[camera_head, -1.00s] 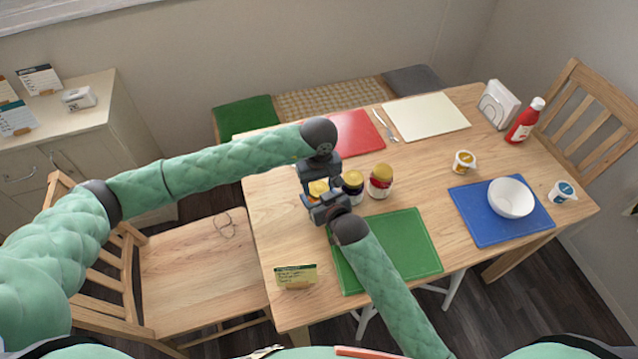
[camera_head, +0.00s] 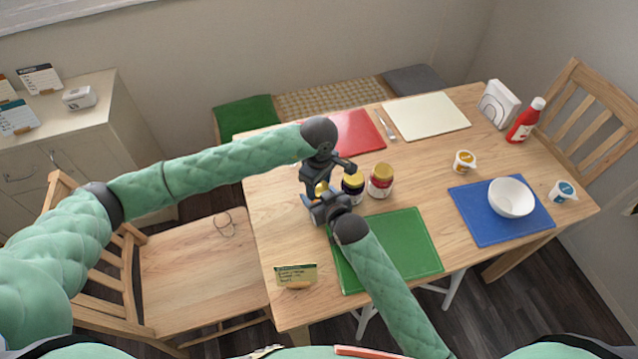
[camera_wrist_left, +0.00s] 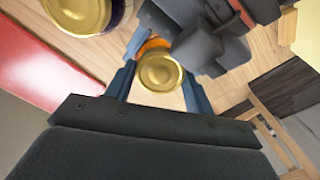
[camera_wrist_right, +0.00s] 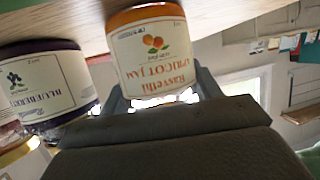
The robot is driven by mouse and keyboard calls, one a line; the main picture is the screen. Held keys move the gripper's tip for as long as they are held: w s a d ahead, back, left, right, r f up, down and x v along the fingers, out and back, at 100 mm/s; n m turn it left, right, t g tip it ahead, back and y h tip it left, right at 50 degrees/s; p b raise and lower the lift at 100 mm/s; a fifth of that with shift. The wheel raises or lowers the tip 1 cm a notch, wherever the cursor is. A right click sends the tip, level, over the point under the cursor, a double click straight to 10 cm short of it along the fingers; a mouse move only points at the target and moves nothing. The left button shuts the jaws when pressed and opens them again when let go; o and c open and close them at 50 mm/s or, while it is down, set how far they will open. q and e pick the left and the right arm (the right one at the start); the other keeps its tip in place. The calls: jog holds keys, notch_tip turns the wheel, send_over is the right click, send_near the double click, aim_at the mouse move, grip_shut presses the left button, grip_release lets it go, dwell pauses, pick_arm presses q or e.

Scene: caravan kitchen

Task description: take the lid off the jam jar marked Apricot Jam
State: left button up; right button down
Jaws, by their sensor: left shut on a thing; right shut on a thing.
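The Apricot Jam jar (camera_wrist_right: 152,60) stands on the table, its label inverted in the right wrist view. My right gripper (camera_wrist_right: 160,95) is shut on the jar body, one finger on each side. My left gripper (camera_wrist_left: 163,75) comes from above and is shut on the jar's gold lid (camera_wrist_left: 160,72). Orange jam shows just beside the lid. In the head view the lid (camera_head: 321,188) is mostly covered by both grippers. I cannot tell whether the lid is loose on the jar.
The Blueberry jar (camera_wrist_right: 45,88) stands close beside, and a red jar (camera_head: 380,181) stands beyond it. A green board (camera_head: 395,250) lies in front, a red board (camera_head: 355,133) behind.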

pick_arm(q)
jog(key=o, duration=1.1)
jog(key=shift+c, duration=0.2)
jog(key=shift+r, duration=0.15)
jog(key=shift+r, duration=2)
jog(key=shift+w+d+r, duration=0.15)
jog(key=shift+r, duration=0.4)
jog(key=shift+w+d+r, duration=0.1)
jog(key=shift+r, duration=0.45)
jog(key=shift+c, duration=0.3)
jog(key=r+m, duration=0.1)
jog(key=m, duration=0.2)
jog(key=shift+s+a+r, duration=0.1)
jog(key=shift+r, duration=0.1)
jog(key=shift+s+a+m, duration=0.1)
jog(key=shift+s+m, duration=0.05)
jog(key=shift+m, duration=1.05)
jog(key=shift+a+m, duration=0.1)
jog(key=shift+m, duration=0.6)
jog(key=shift+f, duration=3.95)
